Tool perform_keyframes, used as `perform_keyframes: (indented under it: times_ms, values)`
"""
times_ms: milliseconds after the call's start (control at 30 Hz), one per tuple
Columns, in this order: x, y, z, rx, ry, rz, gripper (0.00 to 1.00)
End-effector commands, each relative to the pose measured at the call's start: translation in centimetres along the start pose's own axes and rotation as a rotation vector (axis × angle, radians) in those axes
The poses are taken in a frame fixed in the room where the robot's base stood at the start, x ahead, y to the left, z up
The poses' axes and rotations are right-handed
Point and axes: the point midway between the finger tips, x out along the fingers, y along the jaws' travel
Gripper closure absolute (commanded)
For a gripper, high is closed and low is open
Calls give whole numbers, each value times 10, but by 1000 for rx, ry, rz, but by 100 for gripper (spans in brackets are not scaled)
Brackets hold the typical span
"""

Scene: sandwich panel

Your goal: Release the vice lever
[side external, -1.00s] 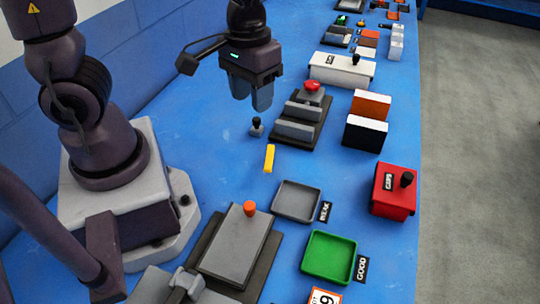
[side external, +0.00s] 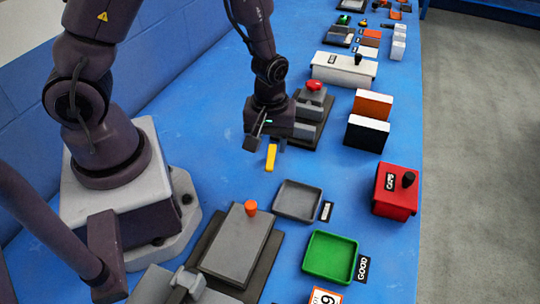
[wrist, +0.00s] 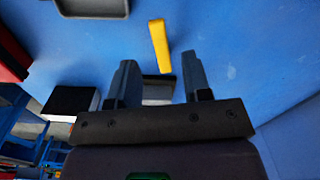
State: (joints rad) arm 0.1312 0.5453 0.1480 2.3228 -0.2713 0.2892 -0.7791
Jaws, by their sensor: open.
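The vice (side external: 310,110), a dark base with grey jaw blocks and a red knob (side external: 314,85) at its far end, stands in the middle of the bench in the side view. My gripper (side external: 275,143) is low at its near left corner and hides part of it. A small black-knobbed piece beside the vice is hidden behind my gripper. The wrist view shows my gripper (wrist: 158,66) open, with two separate fingers and nothing held. A grey part (wrist: 158,90), probably of the vice, shows between the fingers. I cannot tell whether the fingers touch anything.
A yellow bar (side external: 271,157) lies on the bench close to my fingertips. A grey tray (side external: 298,201), a green tray (side external: 330,257) and a red box (side external: 397,191) stand nearer the camera. Orange (side external: 372,104) and black-and-white (side external: 367,134) blocks stand right of the vice.

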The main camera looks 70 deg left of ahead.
Motion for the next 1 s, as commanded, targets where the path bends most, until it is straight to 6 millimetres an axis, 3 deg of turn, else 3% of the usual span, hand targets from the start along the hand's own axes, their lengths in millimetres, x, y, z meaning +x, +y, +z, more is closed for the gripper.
perform_keyframes:
  times_ms: [100, 300, 700, 767, 900, 1000]
  values:
    - [22, -1, 0, -2, -3, -4, 55]
    - [43, 0, 0, 0, -1, -2, 55]
    - [49, 0, 0, 1, 0, 1, 55]
    - [49, 0, 0, 1, 0, 1, 67]
    - [49, 0, 0, 1, 0, 1, 99]
    - [49, 0, 0, 1, 0, 1, 100]
